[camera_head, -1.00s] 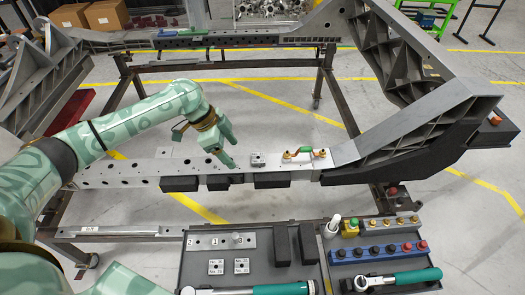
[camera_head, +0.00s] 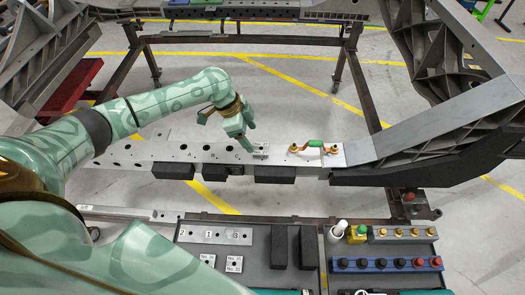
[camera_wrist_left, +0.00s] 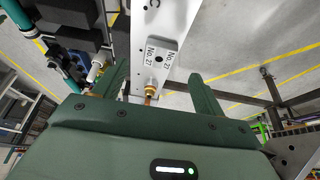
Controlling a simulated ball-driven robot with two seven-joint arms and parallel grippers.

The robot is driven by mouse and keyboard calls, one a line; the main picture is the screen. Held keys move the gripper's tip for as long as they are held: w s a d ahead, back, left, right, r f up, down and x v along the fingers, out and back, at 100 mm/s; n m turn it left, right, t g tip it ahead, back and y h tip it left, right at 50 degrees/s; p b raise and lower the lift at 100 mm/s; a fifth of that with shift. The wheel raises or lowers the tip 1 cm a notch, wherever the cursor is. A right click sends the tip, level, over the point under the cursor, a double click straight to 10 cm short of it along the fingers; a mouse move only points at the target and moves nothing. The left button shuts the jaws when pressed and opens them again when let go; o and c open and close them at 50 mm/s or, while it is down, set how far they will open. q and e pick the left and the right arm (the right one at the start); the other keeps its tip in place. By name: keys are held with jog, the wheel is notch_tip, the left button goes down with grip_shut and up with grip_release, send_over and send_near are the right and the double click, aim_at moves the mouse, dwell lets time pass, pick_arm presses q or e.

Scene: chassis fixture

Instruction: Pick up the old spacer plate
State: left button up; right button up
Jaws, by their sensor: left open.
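A small grey spacer plate (camera_head: 262,148) lies on the light chassis rail (camera_head: 205,152). In the left wrist view the plate (camera_wrist_left: 157,53) shows labels that seem to read "No. 27" and a hole. My left gripper (camera_head: 246,149) is just left of the plate in the head view, pointing down, and partly covers it. In the wrist view the open fingers (camera_wrist_left: 161,88) stand on either side of the rail's line, with the plate beyond them and no object held. My right gripper is not in view.
A green-handled part with brass fittings (camera_head: 315,145) sits on the rail right of the plate. Below is a dark tray (camera_head: 259,275) with two small plates (camera_head: 234,264), a numbered strip (camera_head: 215,235) and black blocks (camera_head: 279,247). Knobs and fittings stand at right.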

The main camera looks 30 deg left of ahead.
aim_at(260, 148)
pick_arm(q)
jog(key=shift+d+f, duration=0.2)
jog(key=shift+f, duration=0.3)
jog(key=b+x, duration=0.2)
jog(key=x, duration=0.3)
jog(key=shift+w+b, duration=0.15)
jog(key=shift+b, duration=0.15)
jog(key=shift+r, duration=0.2)
jog(key=c, duration=1.3)
